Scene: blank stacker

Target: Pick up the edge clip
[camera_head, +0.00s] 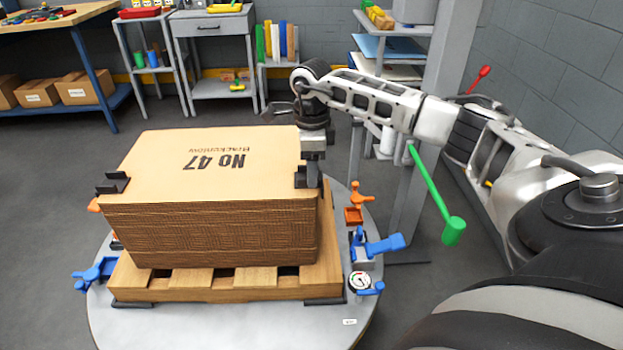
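A black edge clip (113,183) sits on the left front corner of the stack of brown sheets (215,235). A second black edge clip (301,179) sits at the stack's right front corner. My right gripper (314,180) points down directly at this right clip and partly hides it. Its fingers are small and dark here, so I cannot tell whether they are open, shut or touching the clip. My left gripper is not in view.
The stack rests on a wooden pallet (225,283) on a round grey table (230,325). Blue clamps (376,245), orange clamps (355,205) and a dial gauge (359,282) stand around it. A green lever (437,197) sticks out at right. Shelves and a workbench stand behind.

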